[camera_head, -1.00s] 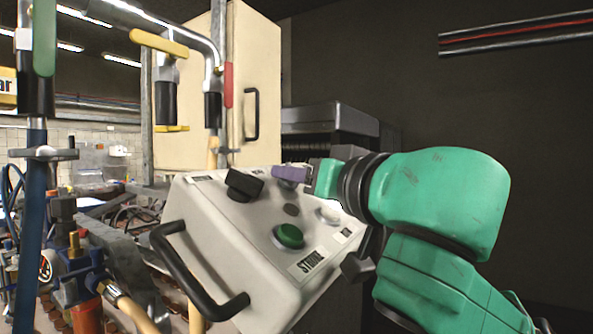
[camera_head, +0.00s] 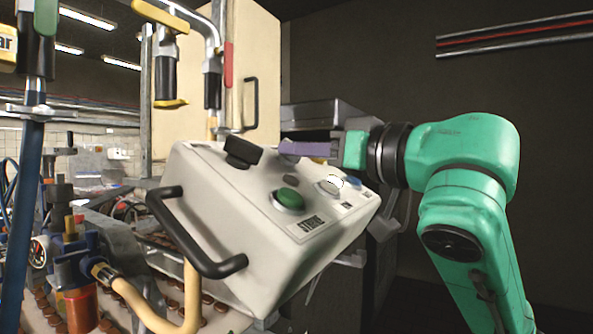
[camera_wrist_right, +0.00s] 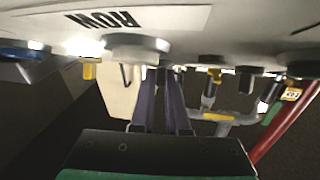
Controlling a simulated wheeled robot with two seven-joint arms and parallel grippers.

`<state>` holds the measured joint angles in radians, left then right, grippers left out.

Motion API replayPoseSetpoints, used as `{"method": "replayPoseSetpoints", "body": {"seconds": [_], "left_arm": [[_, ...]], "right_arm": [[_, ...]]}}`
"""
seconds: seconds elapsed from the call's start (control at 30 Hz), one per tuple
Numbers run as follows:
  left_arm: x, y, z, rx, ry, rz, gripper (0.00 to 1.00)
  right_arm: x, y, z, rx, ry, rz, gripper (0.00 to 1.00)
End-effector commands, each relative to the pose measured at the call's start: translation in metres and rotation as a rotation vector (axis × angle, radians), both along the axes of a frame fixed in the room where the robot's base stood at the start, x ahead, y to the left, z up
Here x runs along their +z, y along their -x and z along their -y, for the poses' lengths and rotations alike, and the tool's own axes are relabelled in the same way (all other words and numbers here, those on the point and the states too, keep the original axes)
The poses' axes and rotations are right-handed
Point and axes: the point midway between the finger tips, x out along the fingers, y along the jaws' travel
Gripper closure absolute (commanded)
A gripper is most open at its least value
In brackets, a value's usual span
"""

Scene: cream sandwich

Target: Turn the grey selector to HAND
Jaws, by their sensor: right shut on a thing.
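The off-white control box (camera_head: 215,185) stands tilted in the middle of the head view. My right gripper (camera_head: 284,148) reaches in from the right with its purple fingers along the box's far edge. In the right wrist view the fingers (camera_wrist_right: 164,78) are close together, with their tips up at the panel. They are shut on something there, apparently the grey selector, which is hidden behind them. The HAND marking cannot be read in either view. My left gripper is not in view.
The panel also carries a black knob (camera_head: 241,152), a green button (camera_head: 288,199), a white button (camera_head: 329,187) and a blue button (camera_head: 352,183). A black handle (camera_head: 198,245) sticks out in front. Pipes and valves crowd the left; the right is dark and open.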

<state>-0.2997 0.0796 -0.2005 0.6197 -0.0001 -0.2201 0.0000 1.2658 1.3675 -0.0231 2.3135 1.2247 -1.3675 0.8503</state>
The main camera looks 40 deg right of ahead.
Motion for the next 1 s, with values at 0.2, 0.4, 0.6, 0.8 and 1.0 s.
{"method": "replayPoseSetpoints", "body": {"seconds": [0.2, 0.4, 0.6, 0.8, 1.0], "left_arm": [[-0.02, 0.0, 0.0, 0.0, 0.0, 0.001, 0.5], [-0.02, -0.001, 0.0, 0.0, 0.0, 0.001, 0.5], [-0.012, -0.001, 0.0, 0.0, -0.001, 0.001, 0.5], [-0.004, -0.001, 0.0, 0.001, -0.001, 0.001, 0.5], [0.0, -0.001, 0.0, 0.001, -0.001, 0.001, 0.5]], "right_arm": [[-0.006, -0.002, 0.003, 0.18, 0.093, 0.021, 1.0], [-0.003, -0.004, 0.006, 0.342, 0.183, 0.046, 1.0], [-0.001, -0.005, 0.008, 0.486, 0.264, 0.068, 1.0], [-0.001, -0.007, 0.009, 0.592, 0.326, 0.084, 1.0], [-0.002, -0.007, 0.01, 0.652, 0.363, 0.094, 1.0]]}}
